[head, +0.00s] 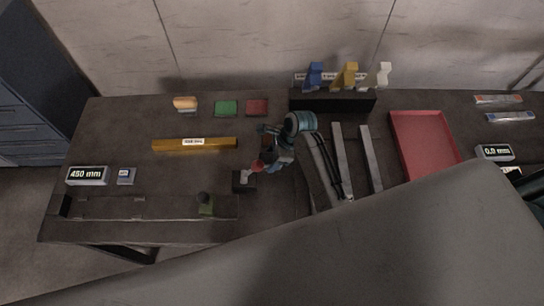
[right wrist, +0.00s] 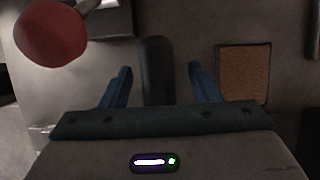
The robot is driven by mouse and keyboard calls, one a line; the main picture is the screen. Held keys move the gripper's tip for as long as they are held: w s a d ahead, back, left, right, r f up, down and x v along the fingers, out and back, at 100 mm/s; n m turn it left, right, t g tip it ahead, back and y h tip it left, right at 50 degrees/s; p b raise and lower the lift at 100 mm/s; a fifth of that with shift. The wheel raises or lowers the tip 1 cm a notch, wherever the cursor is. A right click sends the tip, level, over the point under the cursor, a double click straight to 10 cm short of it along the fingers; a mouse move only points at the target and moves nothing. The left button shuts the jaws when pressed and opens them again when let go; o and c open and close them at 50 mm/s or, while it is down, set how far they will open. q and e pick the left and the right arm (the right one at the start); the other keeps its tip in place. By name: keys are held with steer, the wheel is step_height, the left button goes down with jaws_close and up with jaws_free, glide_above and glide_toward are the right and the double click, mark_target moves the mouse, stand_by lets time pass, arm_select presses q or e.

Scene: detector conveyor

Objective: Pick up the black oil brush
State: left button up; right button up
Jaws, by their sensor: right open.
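In the right wrist view, a dark rounded bar (right wrist: 157,75), which looks like the black oil brush, lies between the two blue fingers of my open right gripper (right wrist: 160,69). I see no clear grip on it. In the head view my right gripper (head: 273,146) is over the middle of the bench, and it hides most of what is under it, so I cannot make out the brush there. My left gripper is not in view.
A brown square pad (right wrist: 243,74) lies right of the fingers. A yellow bar (head: 195,144), grey rails (head: 343,160) and a red tray (head: 455,150) lie on the dark bench.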

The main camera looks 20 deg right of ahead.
steer(key=shift+a+f, duration=0.25)
steer(key=shift+f, duration=0.2)
steer(key=shift+a+f, duration=0.1)
steer(key=shift+f, duration=0.2)
steer(key=shift+a+f, duration=0.1)
steer(key=shift+f, duration=0.05)
steer(key=shift+w, duration=0.1)
steer(key=c, duration=1.1)
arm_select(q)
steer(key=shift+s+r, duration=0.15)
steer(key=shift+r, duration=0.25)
